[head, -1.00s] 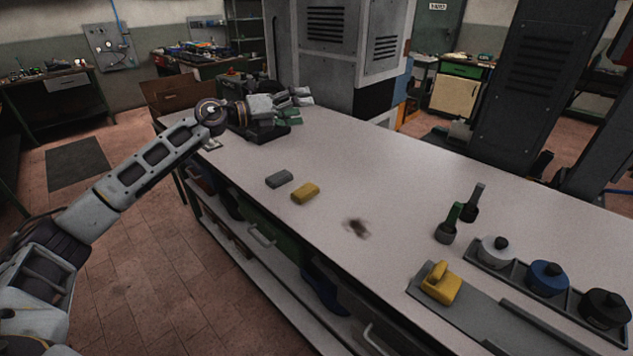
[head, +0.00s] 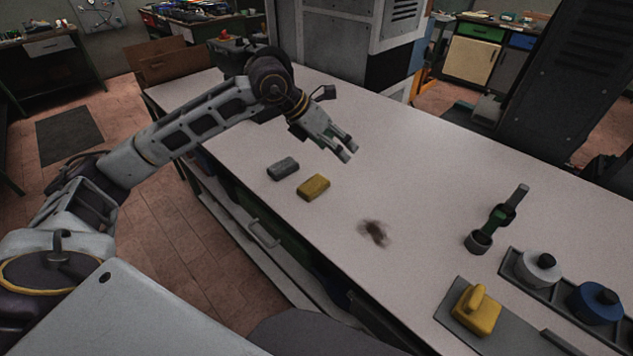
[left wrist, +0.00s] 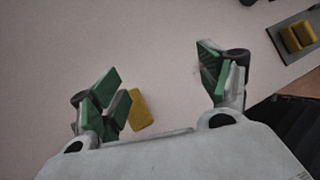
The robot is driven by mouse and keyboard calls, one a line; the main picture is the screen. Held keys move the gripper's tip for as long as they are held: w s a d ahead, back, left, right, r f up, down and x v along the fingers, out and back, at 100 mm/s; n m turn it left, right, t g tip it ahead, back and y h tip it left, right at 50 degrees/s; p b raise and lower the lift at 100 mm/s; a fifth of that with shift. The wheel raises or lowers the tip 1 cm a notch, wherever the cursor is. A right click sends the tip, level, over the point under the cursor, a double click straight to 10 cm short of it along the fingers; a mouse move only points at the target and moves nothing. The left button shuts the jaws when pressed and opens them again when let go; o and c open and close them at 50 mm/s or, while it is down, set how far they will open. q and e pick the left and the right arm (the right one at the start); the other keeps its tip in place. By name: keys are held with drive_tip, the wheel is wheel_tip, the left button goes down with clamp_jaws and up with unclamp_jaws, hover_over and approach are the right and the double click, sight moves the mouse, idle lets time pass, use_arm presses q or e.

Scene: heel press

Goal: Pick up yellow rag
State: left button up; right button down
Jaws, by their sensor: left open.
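The yellow rag (head: 313,187) is a small folded block lying on the white tabletop, beside a similar grey rag (head: 283,168). My left gripper (head: 346,150) is open and empty, above the table, a little behind and to the right of the yellow rag in the head view. In the left wrist view my left gripper (left wrist: 160,85) shows its green-padded fingers spread wide. The yellow rag (left wrist: 141,110) shows there close beside the left finger, partly hidden by it. My right gripper is in neither view.
A yellow handled block (head: 477,310) sits on a grey plate at the near right. Dark-and-green tools (head: 497,218) and a tray with white (head: 538,268) and blue (head: 597,302) round pots stand nearby. The middle is clear.

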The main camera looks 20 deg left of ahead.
use_arm(q)
drive_tip(key=a+f+y, duration=0.2)
drive_tip(key=a, duration=0.2)
drive_tip(key=n+g+y, duration=0.2)
drive_tip(key=y, duration=0.1)
hover_over(313, 184)
drive_tip(key=s, duration=0.2)
drive_tip(key=f, duration=0.5)
drive_tip(key=f+p, duration=0.1)
drive_tip(key=f, duration=0.2)
drive_tip(key=shift+w+a+f, duration=0.15)
drive_tip(key=shift+a, duration=0.15)
drive_tip(key=shift+w+f, duration=0.2)
drive_tip(key=shift+f, duration=0.55)
drive_tip(key=shift+p+x, duration=0.3)
drive_tip(key=shift+x, duration=0.45)
drive_tip(key=shift+p+x, duration=0.45)
drive_tip(key=shift+x, duration=1.45)
drive_tip(key=shift+s+d, duration=0.1)
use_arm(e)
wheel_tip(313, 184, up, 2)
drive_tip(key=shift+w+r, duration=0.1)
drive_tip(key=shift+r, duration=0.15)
